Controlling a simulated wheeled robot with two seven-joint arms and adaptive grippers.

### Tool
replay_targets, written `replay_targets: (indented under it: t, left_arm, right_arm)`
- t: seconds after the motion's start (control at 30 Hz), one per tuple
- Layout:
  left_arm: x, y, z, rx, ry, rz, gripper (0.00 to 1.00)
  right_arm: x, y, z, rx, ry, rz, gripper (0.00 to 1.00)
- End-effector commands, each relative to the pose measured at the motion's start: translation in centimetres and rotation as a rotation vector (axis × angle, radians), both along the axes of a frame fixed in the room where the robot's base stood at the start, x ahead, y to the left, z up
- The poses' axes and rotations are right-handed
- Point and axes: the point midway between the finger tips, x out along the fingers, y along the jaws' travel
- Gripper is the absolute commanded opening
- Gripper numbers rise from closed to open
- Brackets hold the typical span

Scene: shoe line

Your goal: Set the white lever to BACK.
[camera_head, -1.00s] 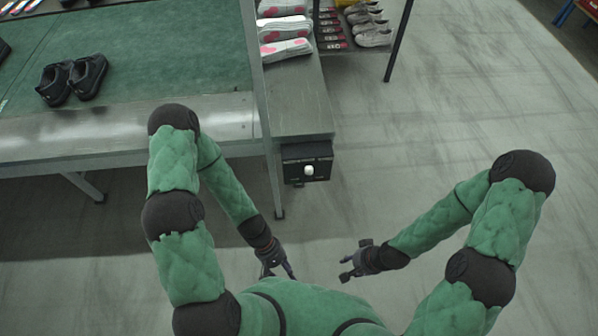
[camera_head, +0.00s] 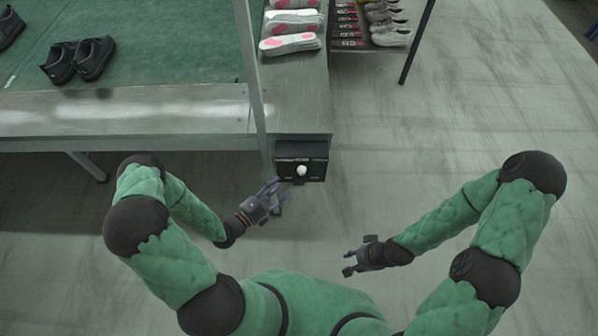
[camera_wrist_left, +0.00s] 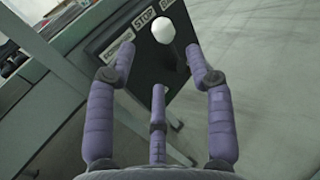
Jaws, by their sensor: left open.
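The white lever's round knob (camera_head: 302,171) is on the front of a black control box (camera_head: 315,160) at the end of the bench. It also shows in the left wrist view (camera_wrist_left: 163,31), just below the STOP label and near a partly hidden label at the right. The lever's exact setting is hard to tell. My left gripper (camera_head: 276,191) is open and empty, just left of and below the knob in the head view. In the left wrist view its fingers (camera_wrist_left: 160,62) are spread, with the knob beyond them. My right gripper (camera_head: 347,263) looks open and empty, away from the box.
A metal post (camera_head: 250,70) rises beside the box. The green-topped bench (camera_head: 170,60) with black shoes (camera_head: 92,58) lies left. Pink-marked white items (camera_head: 290,43) lie behind the box, and a shoe rack (camera_head: 385,45) stands further back. Floor at the right is clear.

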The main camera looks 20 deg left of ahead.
Motion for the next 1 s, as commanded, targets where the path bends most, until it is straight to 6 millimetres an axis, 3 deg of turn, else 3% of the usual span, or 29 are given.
replay_targets:
  t: [0.6, 1.0]
  left_arm:
    - [7.5, -4.4, -0.2, 0.0, 0.0, -0.009, 0.53]
    - [8.8, -5.1, 0.0, 0.0, 0.001, -0.007, 0.53]
  right_arm:
    - [0.0, 0.0, -2.4, 0.0, -0.001, 0.0, 0.4]
    - [0.0, 0.0, -2.7, 0.0, -0.001, 0.0, 0.4]
